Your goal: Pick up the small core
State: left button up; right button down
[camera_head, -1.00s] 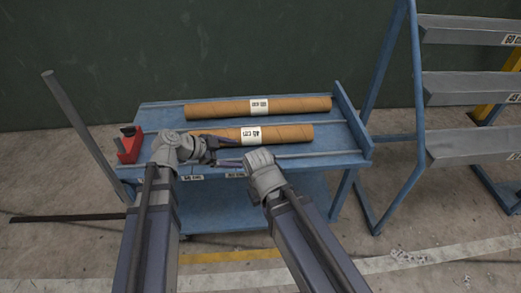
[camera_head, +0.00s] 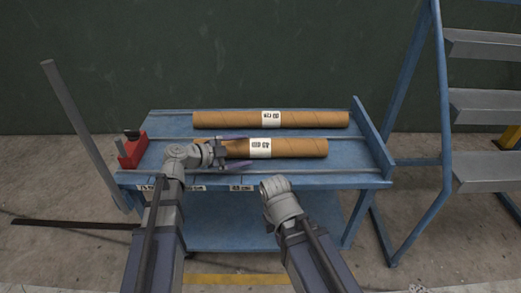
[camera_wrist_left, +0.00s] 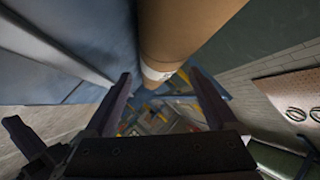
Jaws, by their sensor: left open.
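The small core (camera_head: 300,148), the shorter brown cardboard tube with a white label, lies along the front of the blue cart's top. My left gripper (camera_head: 237,153) is open at its left part, one finger on the far side and one on the near side. The gripper partly hides the core's left end. In the left wrist view, the small core (camera_wrist_left: 180,30) runs between the open fingers of my left gripper (camera_wrist_left: 165,88); contact is unclear. The wrist of my right arm shows in front of the cart, but its fingers do not.
A longer brown core (camera_head: 315,119) lies behind, parallel to it. A red holder (camera_head: 131,150) stands at the cart's left end. The blue cart (camera_head: 370,178) has a raised right wall. Grey shelves (camera_head: 490,106) on a blue frame stand at the right.

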aim_at(253, 149)
pick_arm(q)
jog(key=b+x, duration=0.1)
jog(key=x, duration=0.4)
jog(key=shift+d+r, duration=0.15)
jog(key=shift+d, duration=0.1)
jog(key=shift+s, duration=0.1)
grip_shut()
dwell(0.4)
